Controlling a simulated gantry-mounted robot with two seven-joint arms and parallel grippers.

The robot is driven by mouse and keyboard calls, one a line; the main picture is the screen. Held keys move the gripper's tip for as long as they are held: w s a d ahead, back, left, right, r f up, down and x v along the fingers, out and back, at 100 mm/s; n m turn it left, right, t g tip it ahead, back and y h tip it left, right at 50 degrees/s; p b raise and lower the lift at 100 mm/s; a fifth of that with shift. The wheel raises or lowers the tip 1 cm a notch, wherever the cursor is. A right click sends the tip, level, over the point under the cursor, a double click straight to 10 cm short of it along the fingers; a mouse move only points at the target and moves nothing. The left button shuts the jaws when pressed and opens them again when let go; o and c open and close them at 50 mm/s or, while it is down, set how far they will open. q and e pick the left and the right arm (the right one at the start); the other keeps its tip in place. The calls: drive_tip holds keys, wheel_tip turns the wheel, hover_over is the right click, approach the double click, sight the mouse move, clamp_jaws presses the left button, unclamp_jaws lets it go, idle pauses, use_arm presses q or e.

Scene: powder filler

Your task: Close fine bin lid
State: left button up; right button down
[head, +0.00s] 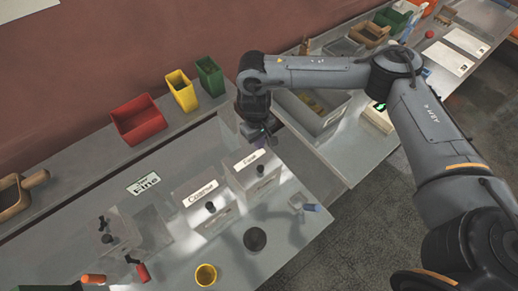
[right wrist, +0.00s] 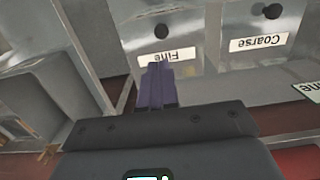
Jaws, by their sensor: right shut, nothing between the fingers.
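The fine bin (head: 262,182) is a pale box with a white "Fine" label (head: 250,159) and a dark round knob (head: 260,170). In the right wrist view its "Fine" label (right wrist: 172,55) is upside down, with the knob (right wrist: 161,31) beyond it. I cannot tell for sure how far its lid is open or shut. My right gripper (head: 263,143) is just behind the bin's label edge. Its purple fingers (right wrist: 157,78) are shut and empty, with their tips close to the label; contact is unclear. My left gripper is out of view.
The coarse bin (head: 212,218) stands directly left of the fine bin and also has a knob. A loose-standing "Fine" sign (head: 144,184) lies further left. Red (head: 139,119), yellow (head: 181,90) and green (head: 210,76) containers line the back shelf. A yellow cup (head: 206,275) stands in front.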

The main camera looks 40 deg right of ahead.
drive_tip(key=b, duration=0.1)
hover_over(261, 167)
drive_tip(key=f, duration=0.7)
drive_tip(key=shift+w+f, duration=0.15)
drive_tip(key=shift+w, duration=0.15)
wheel_tip(261, 167, down, 4)
drive_tip(key=shift+s+f+p, duration=0.1)
drive_tip(key=shift+f+p, duration=0.1)
drive_tip(key=shift+p, duration=0.55)
drive_tip(key=shift+f, duration=0.7)
